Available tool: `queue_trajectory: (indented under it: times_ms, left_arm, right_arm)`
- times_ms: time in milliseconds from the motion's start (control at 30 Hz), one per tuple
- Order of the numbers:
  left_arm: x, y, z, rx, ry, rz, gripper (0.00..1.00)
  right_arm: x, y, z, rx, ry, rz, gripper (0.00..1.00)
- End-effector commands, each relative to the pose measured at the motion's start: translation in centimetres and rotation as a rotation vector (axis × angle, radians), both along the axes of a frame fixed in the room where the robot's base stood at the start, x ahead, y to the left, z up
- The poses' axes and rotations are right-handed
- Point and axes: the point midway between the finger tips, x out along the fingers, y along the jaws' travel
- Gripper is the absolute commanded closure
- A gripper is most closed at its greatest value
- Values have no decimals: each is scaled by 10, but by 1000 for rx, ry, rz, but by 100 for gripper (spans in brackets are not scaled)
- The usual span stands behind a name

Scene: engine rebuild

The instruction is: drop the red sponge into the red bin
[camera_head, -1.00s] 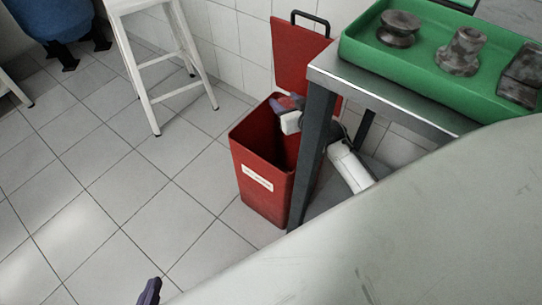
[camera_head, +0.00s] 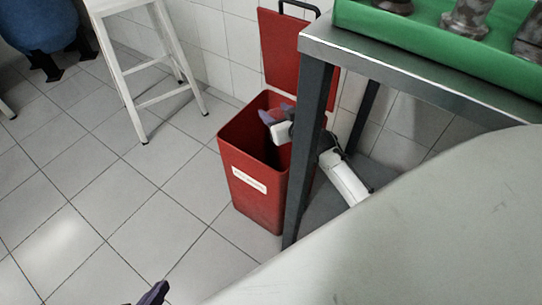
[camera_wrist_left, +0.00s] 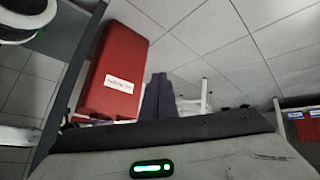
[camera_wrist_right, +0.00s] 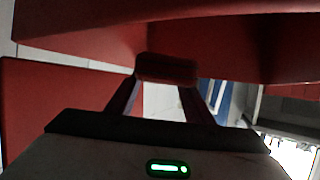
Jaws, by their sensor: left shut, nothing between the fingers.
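The red bin (camera_head: 262,205) stands on the floor beside the table leg, its mouth open; it also shows in the left wrist view (camera_wrist_left: 113,60). My right gripper (camera_head: 277,112) reaches behind the table leg and is over the bin's mouth. In the right wrist view, the dark red sponge (camera_wrist_right: 167,68) sits between the fingertips of my right gripper (camera_wrist_right: 166,82), which is shut on it. In the head view the sponge is hard to tell from the bin's red inside. My left gripper (camera_head: 154,293) is shut and empty at the bottom edge, away from the bin.
The bin's red lid (camera_head: 283,50) stands raised behind it. A metal table (camera_head: 420,75) with a green tray (camera_head: 440,35) of metal parts stands close on the right. A white stool (camera_head: 165,85) stands at the back left. The tiled floor at left is clear.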

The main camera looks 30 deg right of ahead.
Motion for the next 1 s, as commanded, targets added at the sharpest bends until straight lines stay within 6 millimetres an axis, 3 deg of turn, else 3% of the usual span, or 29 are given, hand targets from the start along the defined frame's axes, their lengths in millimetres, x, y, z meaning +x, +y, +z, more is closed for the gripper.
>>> queue_trajectory:
  times_ms: [33,100,433,800,1000]
  left_arm:
    - [0,0,0,0,0,0,100]
    - [0,0,0,0,0,0,100]
    - [1,1,3,1,-3,3,100]
    - [-3,15,18,-15,-64,89,100]
    - [-3,18,20,-18,-83,107,100]
  right_arm:
    - [0,0,0,0,-1,0,44]
    - [0,0,0,0,0,0,33]
    - [-4,1,2,0,1,0,33]
    - [-55,7,25,-1,1,0,33]
    - [-69,9,29,0,0,0,33]
